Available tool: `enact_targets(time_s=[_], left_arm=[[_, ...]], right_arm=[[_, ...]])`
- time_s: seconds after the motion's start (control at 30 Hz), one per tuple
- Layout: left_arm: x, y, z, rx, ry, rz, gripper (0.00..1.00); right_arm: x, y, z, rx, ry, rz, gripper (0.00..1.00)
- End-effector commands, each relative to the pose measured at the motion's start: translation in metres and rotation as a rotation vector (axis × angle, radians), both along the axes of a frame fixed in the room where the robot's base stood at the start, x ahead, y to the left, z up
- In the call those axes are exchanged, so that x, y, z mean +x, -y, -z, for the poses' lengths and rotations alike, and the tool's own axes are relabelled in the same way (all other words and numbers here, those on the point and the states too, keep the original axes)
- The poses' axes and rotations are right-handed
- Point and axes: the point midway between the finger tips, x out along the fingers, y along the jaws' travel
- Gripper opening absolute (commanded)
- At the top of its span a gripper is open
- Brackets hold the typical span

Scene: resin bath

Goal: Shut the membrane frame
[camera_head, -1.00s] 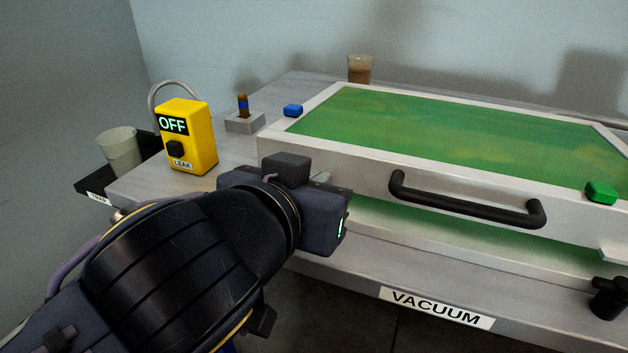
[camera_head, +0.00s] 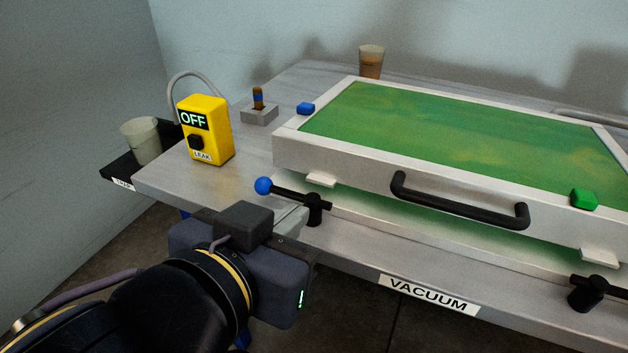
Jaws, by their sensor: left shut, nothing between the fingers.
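The membrane frame (camera_head: 340,153) is a pale rim around a green sheet, with a black bar handle (camera_head: 460,210) on its front side. A gap shows between its front side and the bed (camera_head: 440,245) below, so it stands raised at the front. My left gripper (camera_head: 291,220) is at the bed's front left corner, in front of the frame and left of the handle. Its jaws are shut and empty, mostly hidden behind its own body. It lies close to a black clamp (camera_head: 315,208) with a blue ball knob (camera_head: 263,186); I cannot tell whether they touch.
A yellow leak box (camera_head: 206,130) reading OFF, a grey toggle switch base (camera_head: 260,114) and a beaker (camera_head: 141,140) stand at the left. A cup (camera_head: 371,62) is at the back. Another black clamp (camera_head: 588,292) is at the front right. The VACUUM label (camera_head: 430,295) is on the front edge.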

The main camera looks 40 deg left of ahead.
Motion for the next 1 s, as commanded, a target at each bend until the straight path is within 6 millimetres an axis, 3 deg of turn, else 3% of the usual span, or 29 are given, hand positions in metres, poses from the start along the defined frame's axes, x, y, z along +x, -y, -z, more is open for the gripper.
enact_targets(time_s=[0.17, 0.27, 0.37, 0.6, 0.8, 1.0], left_arm=[[-0.002, 0.001, -0.001, -0.002, -0.004, 0.003, 0.0], [0.006, 0.001, -0.015, -0.022, -0.035, 0.018, 0.0], [0.024, 0.001, -0.041, -0.073, -0.114, 0.054, 0.0], [0.086, 0.01, -0.104, -0.241, -0.428, 0.15, 0.0], [0.129, 0.028, -0.139, -0.349, -0.707, 0.179, 0.0], [0.159, 0.05, -0.163, -0.413, -0.989, 0.161, 0.0]], right_arm=[[0.0, 0.0, -0.002, 0.0, 0.0, 0.0, 0.36], [0.0, 0.0, -0.019, 0.0, 0.0, 0.0, 0.36], [0.0, 0.0, -0.054, 0.0, 0.0, 0.0, 0.36], [0.0, 0.0, -0.16, 0.0, 0.001, 0.0, 0.36], [0.0, 0.0, -0.243, 0.0, 0.0, 0.0, 0.36], [0.0, 0.0, -0.327, 0.0, 0.0, 0.0, 0.36]])
